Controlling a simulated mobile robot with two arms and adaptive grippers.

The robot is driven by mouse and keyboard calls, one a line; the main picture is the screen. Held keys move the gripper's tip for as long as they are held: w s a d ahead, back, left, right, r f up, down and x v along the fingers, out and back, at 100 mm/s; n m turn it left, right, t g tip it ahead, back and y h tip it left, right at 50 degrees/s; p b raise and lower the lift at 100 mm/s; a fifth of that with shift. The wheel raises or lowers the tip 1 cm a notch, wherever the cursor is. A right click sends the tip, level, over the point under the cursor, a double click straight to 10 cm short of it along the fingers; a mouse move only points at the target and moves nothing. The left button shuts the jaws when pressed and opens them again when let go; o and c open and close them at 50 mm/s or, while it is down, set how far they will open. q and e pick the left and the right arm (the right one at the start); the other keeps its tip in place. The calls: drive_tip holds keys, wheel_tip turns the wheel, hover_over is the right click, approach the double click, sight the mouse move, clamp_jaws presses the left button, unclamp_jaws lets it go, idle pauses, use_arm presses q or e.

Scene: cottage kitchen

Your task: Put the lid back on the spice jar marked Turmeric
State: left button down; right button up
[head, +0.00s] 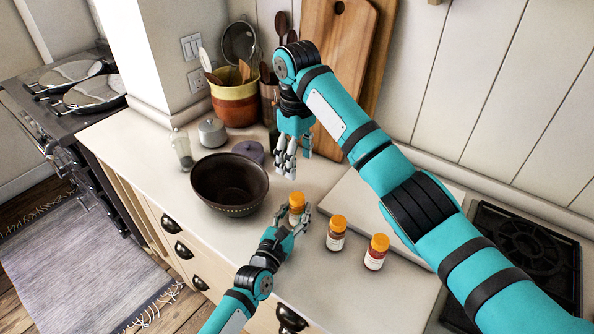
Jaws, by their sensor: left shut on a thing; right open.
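Two spice jars, a middle one (336,234) and a right one (376,253), stand upright on the counter with orange lids on. Their labels are too small to read, so I cannot tell which is Turmeric. My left gripper (299,216) is shut on a third spice jar (296,202), left of the other two. Its top shows orange; the fingers hide much of its body, and I cannot tell whether that orange is a lid. My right gripper (291,163) is open, fingers pointing down, behind and above the held jar. I see no separate loose lid.
A utensil crock (236,104) and cutting boards (338,60) stand at the wall. A pale board (350,196) lies behind the jars. The front right counter is clear.

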idle(0.3)
use_arm(q)
drive_tip(key=c, duration=0.7)
unclamp_jaws()
drive_tip(key=v, duration=1.2)
